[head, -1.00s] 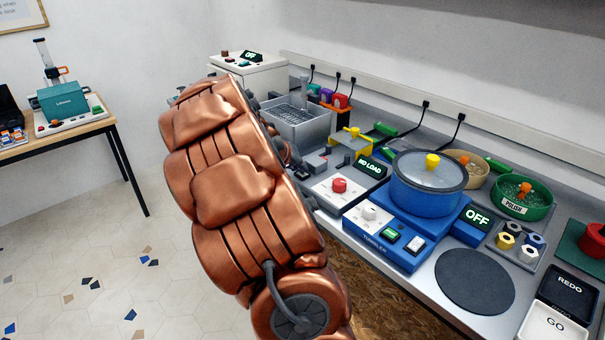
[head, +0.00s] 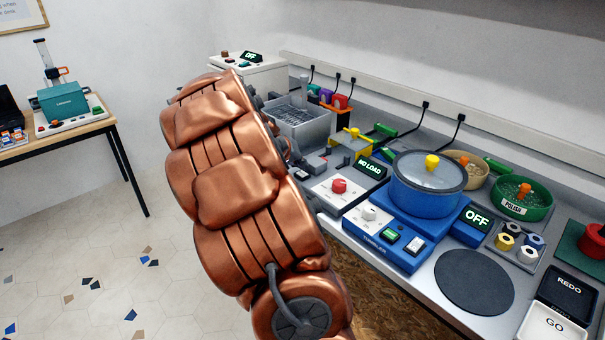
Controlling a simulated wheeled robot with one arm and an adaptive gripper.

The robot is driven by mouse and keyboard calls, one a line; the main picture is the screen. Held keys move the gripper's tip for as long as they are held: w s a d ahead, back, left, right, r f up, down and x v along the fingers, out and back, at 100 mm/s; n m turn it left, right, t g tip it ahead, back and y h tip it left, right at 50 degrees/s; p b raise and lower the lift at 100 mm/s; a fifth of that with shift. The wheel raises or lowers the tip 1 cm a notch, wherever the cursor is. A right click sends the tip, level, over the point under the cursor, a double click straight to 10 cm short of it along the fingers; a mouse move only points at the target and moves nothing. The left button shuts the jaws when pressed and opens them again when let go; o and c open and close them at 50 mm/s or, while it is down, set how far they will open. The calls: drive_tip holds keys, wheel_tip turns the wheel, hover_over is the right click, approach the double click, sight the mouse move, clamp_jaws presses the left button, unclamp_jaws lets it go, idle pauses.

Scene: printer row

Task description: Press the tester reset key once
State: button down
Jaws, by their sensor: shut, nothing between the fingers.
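A unit with a white panel and a lit NO LOAD display (head: 370,168) stands mid-bench and looks like the tester. A red round control (head: 339,186) sits on its white panel (head: 325,193). No reset label is readable, and I cannot tell which control is the reset key. My copper arm covers the left side of this unit. Dark grey parts of my gripper (head: 290,152) show only in pieces at the arm's right edge, just left of the unit. The fingertips are hidden, and I cannot tell whether they touch anything. No held object shows.
A blue tumbler base (head: 385,245) with a blue lidded pot (head: 428,195) stands right of the tester. A grey bin (head: 300,122) and a white box (head: 250,76) are behind. A dark round pad (head: 474,281) is bare. GO (head: 553,324) and REDO (head: 568,288) pads lie at right.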

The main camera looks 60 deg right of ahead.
drive_tip(key=shift+r+p, duration=0.8)
drive_tip(key=shift+r, duration=1.65)
drive_tip(key=n+y+p, duration=0.1)
drive_tip(key=y+p, duration=0.1)
approach(300, 174)
drive_tip(key=s+a+r, duration=0.2)
drive_tip(key=a+r, duration=0.1)
drive_tip(key=a, duration=0.4)
drive_tip(key=s+a+n+y+p, duration=0.1)
drive_tip(key=s+a+n+y, duration=0.25)
drive_tip(key=a, duration=1.15)
drive_tip(key=s+a+n+y+p, duration=0.1)
drive_tip(key=s+a+n+y, duration=0.1)
drive_tip(key=s+a, duration=0.5)
drive_tip(key=s+a+n+g+y+p, duration=0.1)
drive_tip(key=s+a+n, duration=0.2)
drive_tip(key=s+a, duration=0.4)
drive_tip(key=a+f, duration=0.1)
drive_tip(key=a, duration=0.4)
drive_tip(key=shift+s+a+y, duration=0.35)
drive_tip(key=shift+a, duration=0.05)
